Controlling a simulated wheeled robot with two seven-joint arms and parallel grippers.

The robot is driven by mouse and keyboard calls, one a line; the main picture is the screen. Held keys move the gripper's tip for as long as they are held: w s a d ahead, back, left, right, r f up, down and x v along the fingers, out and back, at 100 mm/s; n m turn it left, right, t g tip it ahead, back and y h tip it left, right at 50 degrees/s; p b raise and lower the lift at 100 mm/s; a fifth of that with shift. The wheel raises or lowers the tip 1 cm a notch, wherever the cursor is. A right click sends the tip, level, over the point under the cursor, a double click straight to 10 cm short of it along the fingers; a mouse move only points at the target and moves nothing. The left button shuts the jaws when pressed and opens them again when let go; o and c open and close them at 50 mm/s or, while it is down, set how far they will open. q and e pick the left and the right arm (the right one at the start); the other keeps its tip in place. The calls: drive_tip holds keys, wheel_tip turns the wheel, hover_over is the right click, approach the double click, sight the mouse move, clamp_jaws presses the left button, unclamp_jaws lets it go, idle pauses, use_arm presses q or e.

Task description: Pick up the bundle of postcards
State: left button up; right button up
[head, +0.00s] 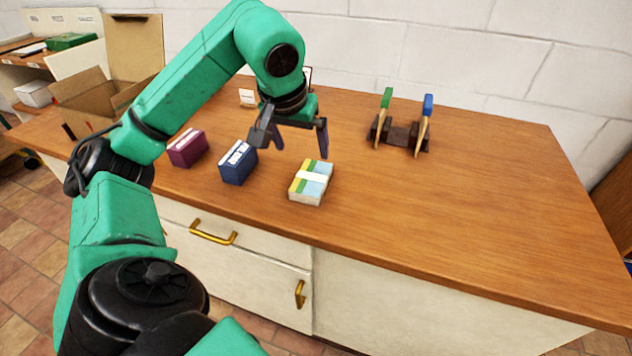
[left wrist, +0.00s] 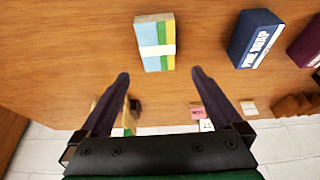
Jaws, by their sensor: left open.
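The bundle of postcards (head: 312,181) lies on the wooden counter near its front edge, with a white band around its middle and blue, green and yellow on top. It also shows in the left wrist view (left wrist: 155,42), beyond the fingertips and roughly between their lines. My left gripper (head: 296,146) is open and empty, above the counter and a little behind the bundle, not touching it. Its two fingers also show in the left wrist view (left wrist: 160,78). My right gripper is in neither view.
A blue box (head: 238,163) and a purple box (head: 187,148) stand left of the bundle. A dark rack with green and blue-topped pieces (head: 401,132) stands at the back. An open cardboard box (head: 95,100) is at the left. The counter's right side (head: 500,210) is clear.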

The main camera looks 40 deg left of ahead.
sight(311, 177)
use_arm(q)
drive_tip(key=x, duration=0.4)
drive_tip(key=b+x, duration=0.1)
drive_tip(key=x, duration=0.6)
drive_tip(key=shift+d+f, duration=0.3)
drive_tip(key=shift+f, duration=0.2)
drive_tip(key=shift+w+a+f, duration=0.1)
drive_tip(key=shift+w+f, duration=0.15)
drive_tip(key=shift+f, duration=0.1)
drive_tip(key=c, duration=1.2)
